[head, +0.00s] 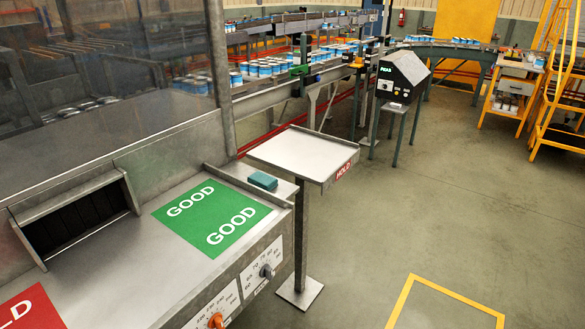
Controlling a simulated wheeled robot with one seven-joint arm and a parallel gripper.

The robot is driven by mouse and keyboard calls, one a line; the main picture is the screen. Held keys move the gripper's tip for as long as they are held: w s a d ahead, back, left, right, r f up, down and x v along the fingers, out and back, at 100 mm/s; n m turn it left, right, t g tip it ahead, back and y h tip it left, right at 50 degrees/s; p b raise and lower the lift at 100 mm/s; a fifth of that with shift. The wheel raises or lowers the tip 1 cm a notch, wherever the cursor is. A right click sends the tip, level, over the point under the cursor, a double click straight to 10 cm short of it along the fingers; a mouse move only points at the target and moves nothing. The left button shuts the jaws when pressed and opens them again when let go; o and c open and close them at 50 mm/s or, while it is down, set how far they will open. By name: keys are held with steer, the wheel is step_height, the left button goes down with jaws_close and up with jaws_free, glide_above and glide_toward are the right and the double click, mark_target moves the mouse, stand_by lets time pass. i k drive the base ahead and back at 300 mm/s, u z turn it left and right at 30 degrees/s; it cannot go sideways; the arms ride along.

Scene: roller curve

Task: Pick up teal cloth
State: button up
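The teal cloth (263,181) is a small folded pad in the head view. My gripper is not in the head view.
A metal tray stand marked HOLD (303,152) stands just right of the counter. A red mat (32,308) lies at the lower left. A clear panel and post (219,70) rise behind the counter. Conveyors with cans run behind. The floor at right is open.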

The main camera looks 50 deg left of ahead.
mark_target(260, 179)
steer(key=u, duration=0.35)
steer(key=i, duration=1.45)
steer(key=u, duration=1.6)
steer(key=i, duration=0.9)
steer(key=u, duration=0.9)
steer(key=i, duration=0.65)
steer(key=z, duration=0.05)
